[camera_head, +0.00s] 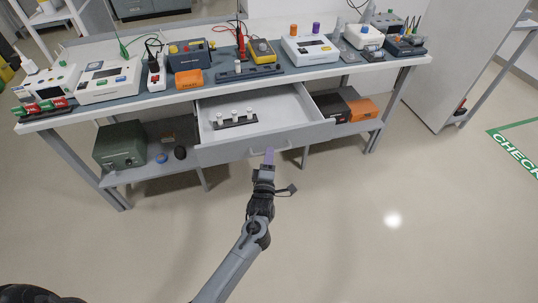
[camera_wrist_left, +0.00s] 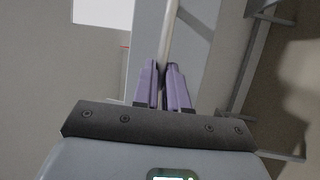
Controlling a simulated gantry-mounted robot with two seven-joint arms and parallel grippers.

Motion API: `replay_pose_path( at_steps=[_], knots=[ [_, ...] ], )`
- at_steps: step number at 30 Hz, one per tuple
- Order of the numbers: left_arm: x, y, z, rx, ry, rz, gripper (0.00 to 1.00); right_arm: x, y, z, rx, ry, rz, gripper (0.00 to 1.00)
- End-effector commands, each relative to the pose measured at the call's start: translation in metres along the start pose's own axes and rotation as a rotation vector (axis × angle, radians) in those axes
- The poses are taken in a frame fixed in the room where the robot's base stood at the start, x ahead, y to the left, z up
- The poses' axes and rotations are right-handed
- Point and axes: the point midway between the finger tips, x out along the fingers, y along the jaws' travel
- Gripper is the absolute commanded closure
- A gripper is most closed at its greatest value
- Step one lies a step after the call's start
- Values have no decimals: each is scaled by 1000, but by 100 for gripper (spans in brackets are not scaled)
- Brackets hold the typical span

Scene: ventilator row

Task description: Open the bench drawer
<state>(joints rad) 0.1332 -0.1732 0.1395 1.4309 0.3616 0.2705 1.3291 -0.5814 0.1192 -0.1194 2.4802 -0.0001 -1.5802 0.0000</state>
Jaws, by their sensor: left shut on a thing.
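The bench drawer (camera_head: 212,155) is a grey drawer under the workbench, pulled out so that its inside shows in the head view. A dark rack (camera_head: 236,121) with white-topped pieces lies in it. My left gripper (camera_head: 269,157) is at the middle of the drawer front. In the left wrist view its purple fingers (camera_wrist_left: 164,84) are shut on the pale bar handle (camera_wrist_left: 169,32) of the drawer. In the head view the fingers hide part of the handle. My right gripper is not in view.
The bench top (camera_head: 215,90) carries several instruments, boxes and cables. A lower shelf holds a green-grey box (camera_head: 121,146) on the left and an orange box (camera_head: 362,109) on the right. The floor (camera_head: 400,210) before the bench is clear.

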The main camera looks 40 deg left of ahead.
Motion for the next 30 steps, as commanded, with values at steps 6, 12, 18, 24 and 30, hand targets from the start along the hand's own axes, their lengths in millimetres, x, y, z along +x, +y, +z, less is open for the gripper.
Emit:
replay_pose_path(
  at_steps=[6, 12, 18, 24, 30],
  knots=[
    [0, 0, 0, 0, -1, 0, 100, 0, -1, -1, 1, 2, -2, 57],
    [0, 0, 0, 0, -1, -1, 65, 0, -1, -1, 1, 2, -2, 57],
    [0, 0, 0, 1, -1, -1, 62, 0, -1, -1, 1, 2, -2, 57],
    [-1, -1, 0, 0, -1, -1, 62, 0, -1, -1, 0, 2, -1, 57],
    [-6, -2, 3, 0, -5, -2, 62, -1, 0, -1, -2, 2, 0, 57]
  ],
)
